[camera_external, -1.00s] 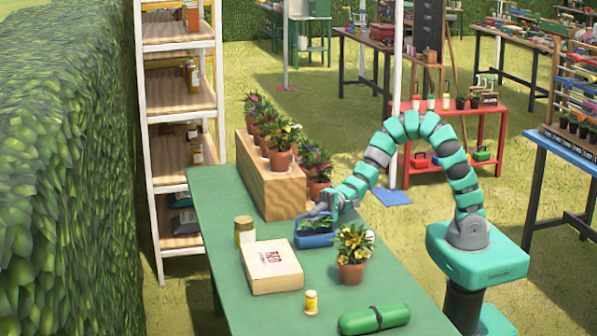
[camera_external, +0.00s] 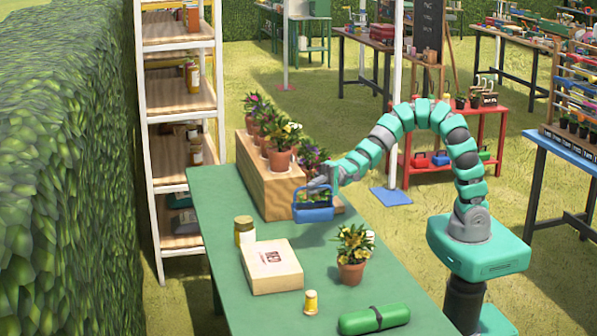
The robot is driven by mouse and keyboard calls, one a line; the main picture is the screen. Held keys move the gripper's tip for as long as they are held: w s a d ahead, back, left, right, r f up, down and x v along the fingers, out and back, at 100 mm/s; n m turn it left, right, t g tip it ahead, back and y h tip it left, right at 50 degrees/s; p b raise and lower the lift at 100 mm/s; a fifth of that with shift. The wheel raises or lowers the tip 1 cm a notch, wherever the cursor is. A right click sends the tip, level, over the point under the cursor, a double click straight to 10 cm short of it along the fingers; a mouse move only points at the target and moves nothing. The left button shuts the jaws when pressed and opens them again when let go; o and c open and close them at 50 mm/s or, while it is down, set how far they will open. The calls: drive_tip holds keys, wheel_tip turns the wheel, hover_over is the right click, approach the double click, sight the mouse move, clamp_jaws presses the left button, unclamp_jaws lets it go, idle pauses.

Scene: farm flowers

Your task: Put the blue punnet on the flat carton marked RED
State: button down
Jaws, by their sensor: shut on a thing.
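The blue punnet (camera_external: 313,214) hangs above the green table, held by my gripper (camera_external: 318,188), which is shut on its upper part, seemingly the handle. Some green shows inside the punnet. The flat carton marked RED (camera_external: 271,272) lies on the table, to the left of and nearer the camera than the punnet. Its pale top is bare apart from the dark marking. The punnet is clear of the carton. The exact contact of the fingers is too small to see.
A yellow-lidded jar (camera_external: 244,231) stands just behind the carton. A potted yellow flower (camera_external: 352,255) stands to its right. A wooden planter step (camera_external: 270,186) with several pots is behind the punnet.

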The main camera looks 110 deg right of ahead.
sight(294, 209)
drive_tip(key=w+a, duration=0.1)
drive_tip(key=a, duration=0.7)
drive_tip(key=w+a+f, duration=0.2)
drive_tip(key=w, duration=0.6)
drive_tip(key=w+a+f+p, duration=0.1)
drive_tip(key=w+f, duration=0.1)
drive_tip(key=w, duration=0.6)
drive_tip(key=shift+a+f, duration=0.3)
drive_tip(key=shift+a, duration=0.1)
drive_tip(key=c, duration=1.6)
unclamp_jaws()
drive_tip(key=shift+o, duration=0.4)
drive_tip(key=p+v, duration=0.1)
drive_tip(key=v, duration=1.1)
drive_tip(key=shift+w+d+r+p, duration=0.1)
drive_tip(key=shift+d+r+p, duration=0.05)
drive_tip(key=shift+p, duration=0.25)
